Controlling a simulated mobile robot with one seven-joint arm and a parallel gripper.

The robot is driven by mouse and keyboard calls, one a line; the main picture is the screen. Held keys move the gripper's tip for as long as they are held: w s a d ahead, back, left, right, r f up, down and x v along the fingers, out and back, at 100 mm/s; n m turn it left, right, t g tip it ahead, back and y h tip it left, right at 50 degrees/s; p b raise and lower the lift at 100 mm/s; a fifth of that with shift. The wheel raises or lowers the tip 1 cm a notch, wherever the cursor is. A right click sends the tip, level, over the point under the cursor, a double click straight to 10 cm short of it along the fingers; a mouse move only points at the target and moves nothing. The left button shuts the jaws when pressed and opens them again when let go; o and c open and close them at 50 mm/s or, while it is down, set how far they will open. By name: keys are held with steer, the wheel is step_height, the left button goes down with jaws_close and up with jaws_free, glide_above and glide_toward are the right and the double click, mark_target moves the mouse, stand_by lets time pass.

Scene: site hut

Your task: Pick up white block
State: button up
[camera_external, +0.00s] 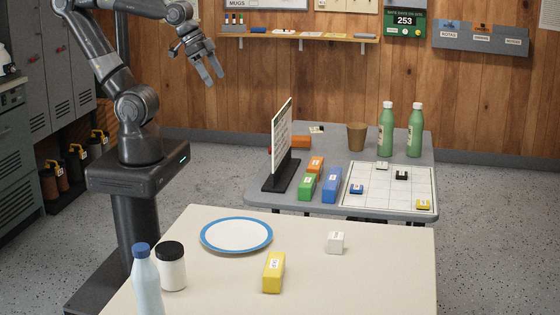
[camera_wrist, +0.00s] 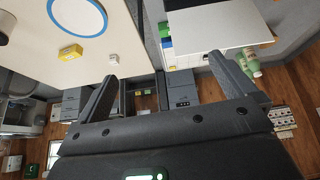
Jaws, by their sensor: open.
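The white block (camera_external: 336,242) is a small cube with a dark mark on top. It sits on the right part of the cream near table (camera_external: 390,280), right of the yellow block (camera_external: 273,272). In the wrist view the white block (camera_wrist: 113,58) is small, close to the table edge and just beyond my left finger's tip. My gripper (camera_external: 215,79) is high in the air, up and to the left of the tables, far from the white block. In the wrist view its fingers (camera_wrist: 162,68) are wide apart with nothing between them.
A blue-rimmed plate (camera_external: 236,236), a blue-capped bottle (camera_external: 146,282) and a black-lidded jar (camera_external: 171,267) share the near table. The grey far table (camera_external: 262,198) holds an upright board (camera_external: 283,135), colored blocks, a grid sheet (camera_external: 380,202), a cup (camera_external: 356,136) and green bottles (camera_external: 386,130).

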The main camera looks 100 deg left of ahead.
steer(key=shift+s+a+r+m, duration=0.15)
steer(key=shift+s+r+m, duration=0.05)
steer(key=shift+s, duration=0.4)
steer(key=shift+s+a+r+m, duration=0.15)
steer(key=shift+s+r+m, duration=0.05)
steer(key=shift+s, duration=0.35)
steer(key=c, duration=0.8)
steer(key=shift+c, duration=0.2)
